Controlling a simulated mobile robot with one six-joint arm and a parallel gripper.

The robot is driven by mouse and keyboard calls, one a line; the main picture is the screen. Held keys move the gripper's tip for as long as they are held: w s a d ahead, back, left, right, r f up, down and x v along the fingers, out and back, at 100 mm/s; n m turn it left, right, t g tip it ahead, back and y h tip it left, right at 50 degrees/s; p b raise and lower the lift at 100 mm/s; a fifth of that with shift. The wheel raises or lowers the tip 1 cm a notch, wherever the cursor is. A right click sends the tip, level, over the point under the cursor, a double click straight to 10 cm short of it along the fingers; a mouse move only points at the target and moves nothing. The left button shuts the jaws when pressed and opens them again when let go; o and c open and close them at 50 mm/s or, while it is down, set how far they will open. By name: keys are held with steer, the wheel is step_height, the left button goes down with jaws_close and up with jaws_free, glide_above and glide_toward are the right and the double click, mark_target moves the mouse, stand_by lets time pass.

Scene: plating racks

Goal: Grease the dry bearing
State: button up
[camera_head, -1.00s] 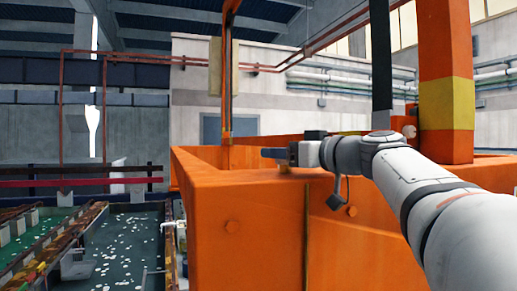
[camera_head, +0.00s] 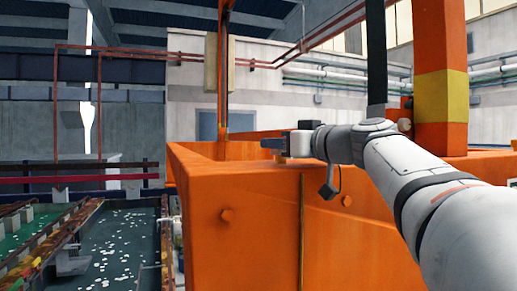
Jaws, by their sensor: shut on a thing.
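My gripper (camera_head: 273,143) is at the end of my white arm, at the rim of a large orange steel housing (camera_head: 250,205). It looks small and is seen from the side, with a dark blue-grey tip pointing left. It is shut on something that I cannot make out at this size. I cannot pick out a bearing or a grease tool for sure. The inside of the housing is mostly hidden.
An orange post with a yellow band (camera_head: 441,97) and a dark upright bar (camera_head: 376,55) rise at the right. A thin orange upright (camera_head: 223,70) stands behind the gripper. Green-floored troughs (camera_head: 115,245) with pale flecks lie at the lower left.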

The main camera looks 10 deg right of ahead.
steer(key=shift+a+f+m+t+h+b, duration=0.1)
steer(key=shift+f+m+t+h+b, duration=0.15)
steer(key=shift+m+t+h+b, duration=0.65)
steer(key=shift+r+m+t+h+p, duration=0.2)
steer(key=shift+m+h, duration=0.3)
steer(key=shift+h, duration=0.45)
steer(key=shift+m+t+h+p, duration=0.1)
steer(key=shift+m+h+p, duration=0.15)
steer(key=shift+m+h, duration=0.5)
steer(key=shift+h, duration=0.3)
steer(key=o, duration=1)
steer(key=shift+n, duration=0.25)
steer(key=b+v, duration=0.3)
steer(key=v, duration=0.3)
steer(key=shift+s+d+f, duration=0.1)
steer(key=shift+s+d, duration=0.05)
steer(key=shift+d, duration=0.05)
steer(key=shift+v, duration=0.75)
